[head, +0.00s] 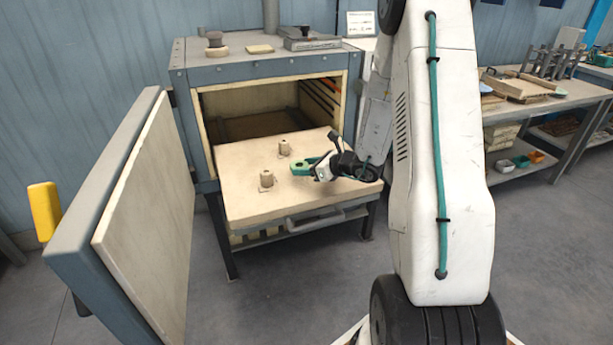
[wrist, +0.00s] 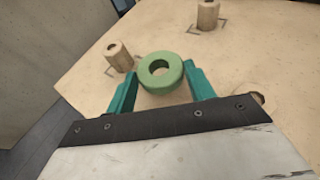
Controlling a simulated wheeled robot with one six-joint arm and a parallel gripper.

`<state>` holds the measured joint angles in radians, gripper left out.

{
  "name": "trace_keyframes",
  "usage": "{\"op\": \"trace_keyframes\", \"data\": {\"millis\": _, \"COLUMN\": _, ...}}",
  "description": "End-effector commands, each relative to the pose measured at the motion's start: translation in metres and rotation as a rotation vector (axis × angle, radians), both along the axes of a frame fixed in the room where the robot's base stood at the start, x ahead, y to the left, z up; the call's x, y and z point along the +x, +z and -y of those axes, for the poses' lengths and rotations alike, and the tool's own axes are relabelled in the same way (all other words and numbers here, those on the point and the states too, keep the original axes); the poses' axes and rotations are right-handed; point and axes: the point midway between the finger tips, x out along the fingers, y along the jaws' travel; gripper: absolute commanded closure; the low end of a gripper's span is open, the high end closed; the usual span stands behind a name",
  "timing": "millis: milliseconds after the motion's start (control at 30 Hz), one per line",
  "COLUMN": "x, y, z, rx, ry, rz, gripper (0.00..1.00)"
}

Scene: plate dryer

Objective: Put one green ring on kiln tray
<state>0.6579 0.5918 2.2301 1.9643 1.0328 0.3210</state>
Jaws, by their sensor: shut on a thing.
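A green ring (wrist: 161,72) is held between the teal fingers of my gripper (wrist: 160,85) in the wrist view. In the head view my gripper (head: 303,167) is over the kiln tray (head: 240,207), with the green ring hard to make out there. The tray is a pale slab pulled out in front of the open kiln. Two short posts stand on it, the near post (head: 266,179) and the far post (head: 284,148). In the wrist view one post (wrist: 118,56) is left of the ring and another (wrist: 207,14) is beyond it to the right. The exact height above the tray is unclear.
The kiln (head: 260,66) has its door (head: 146,220) swung open at the left, with a yellow handle (head: 44,210). A grey handle (head: 315,220) runs along the tray's front. A workbench (head: 550,100) with boards and bowls stands at the right. The floor in front is clear.

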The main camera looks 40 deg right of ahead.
Motion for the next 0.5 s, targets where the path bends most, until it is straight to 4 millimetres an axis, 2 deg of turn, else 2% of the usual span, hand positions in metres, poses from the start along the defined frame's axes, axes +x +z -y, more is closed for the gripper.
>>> {"op": "trace_keyframes", "data": {"millis": 300, "x": 0.000, "y": -0.034, "z": 0.000, "rx": 0.002, "ry": 0.000, "rz": -0.002, "gripper": 0.69}}
{"op": "trace_keyframes", "data": {"millis": 500, "x": 0.000, "y": -0.035, "z": 0.000, "rx": -0.001, "ry": 0.000, "rz": 0.000, "gripper": 0.69}}
